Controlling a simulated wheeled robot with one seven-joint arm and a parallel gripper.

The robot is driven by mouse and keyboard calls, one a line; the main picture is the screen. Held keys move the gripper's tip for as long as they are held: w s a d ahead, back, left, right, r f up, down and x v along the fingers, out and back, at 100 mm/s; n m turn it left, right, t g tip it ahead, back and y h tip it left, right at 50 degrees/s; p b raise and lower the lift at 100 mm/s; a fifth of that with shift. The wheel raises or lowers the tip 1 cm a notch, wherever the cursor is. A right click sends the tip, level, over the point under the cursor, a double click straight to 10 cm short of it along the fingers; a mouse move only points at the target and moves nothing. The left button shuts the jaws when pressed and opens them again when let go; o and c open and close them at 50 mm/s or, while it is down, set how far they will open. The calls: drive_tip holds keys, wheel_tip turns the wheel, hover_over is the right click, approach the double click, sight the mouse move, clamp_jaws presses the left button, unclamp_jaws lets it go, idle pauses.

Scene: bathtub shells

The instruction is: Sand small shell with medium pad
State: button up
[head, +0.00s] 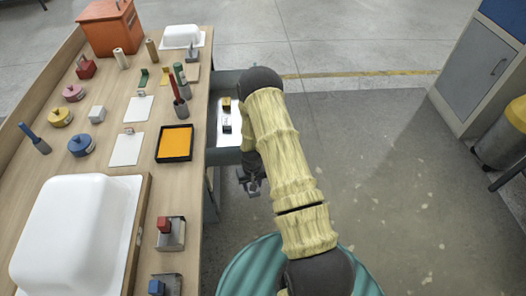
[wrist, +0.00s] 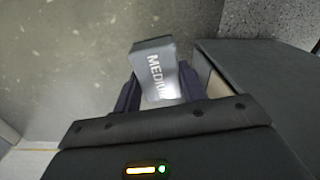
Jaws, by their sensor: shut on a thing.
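My gripper (head: 252,182) is shut on a grey pad (wrist: 157,72) lettered "MEDIUM", which sits between the two dark fingers in the wrist view. In the head view the gripper hangs beside the right edge of the bench, just in front of an open drawer (head: 232,139); the pad is hard to make out there. The small white shell (head: 180,34) stands at the far end of the bench on a pale sheet, well away from my gripper. A much larger white shell (head: 72,230) lies at the near left.
The drawer holds a tan block (head: 226,103) and a dark block (head: 227,125). The bench carries an orange box (head: 108,27), an orange tray (head: 174,143), several round pots and upright tools. A grey cabinet (head: 478,66) stands right; the floor between is clear.

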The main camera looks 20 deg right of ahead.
drive_tip(key=s+a+r+n+p, duration=0.1)
drive_tip(key=s+a+r+p, duration=0.1)
drive_tip(key=s+a+p, duration=0.3)
drive_tip(key=shift+s+p, duration=0.2)
drive_tip(key=shift+p, duration=0.25)
drive_tip(key=shift+r, duration=0.1)
